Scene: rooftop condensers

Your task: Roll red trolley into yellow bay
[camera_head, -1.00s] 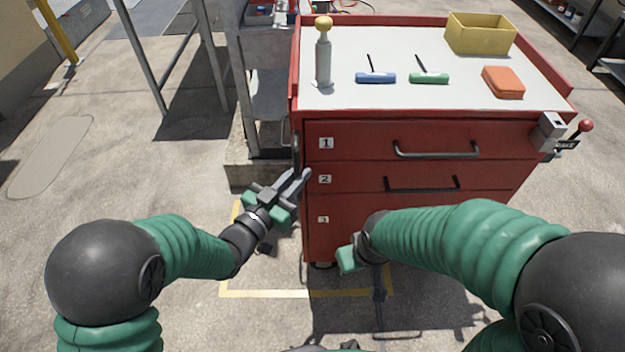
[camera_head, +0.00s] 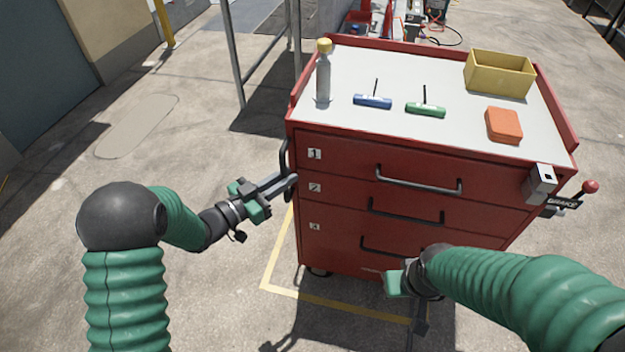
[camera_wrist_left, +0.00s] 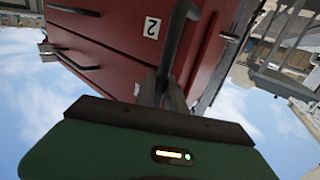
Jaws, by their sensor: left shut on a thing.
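The red trolley (camera_head: 340,245) stands upright in front of me, with numbered drawers and a pale top. The yellow bay (camera_head: 340,304) is a line painted on the floor; its front and left lines show, and the trolley hides much of the rest. The trolley stands at least partly over it, inside its left line. My left gripper (camera_head: 284,184) is shut on the dark side handle (camera_head: 285,155) at the trolley's left; the wrist view shows this handle (camera_wrist_left: 176,45) between the fingers. My right gripper (camera_head: 402,283) is low before the drawers, its fingers unclear.
A brake lever with a red knob (camera_head: 590,187) is at the trolley's right. On top are a bottle (camera_head: 323,75), blue (camera_head: 373,101) and green (camera_head: 426,110) T-handle tools, an orange box (camera_head: 504,125) and a yellow bin (camera_head: 499,74). Floor at left is clear.

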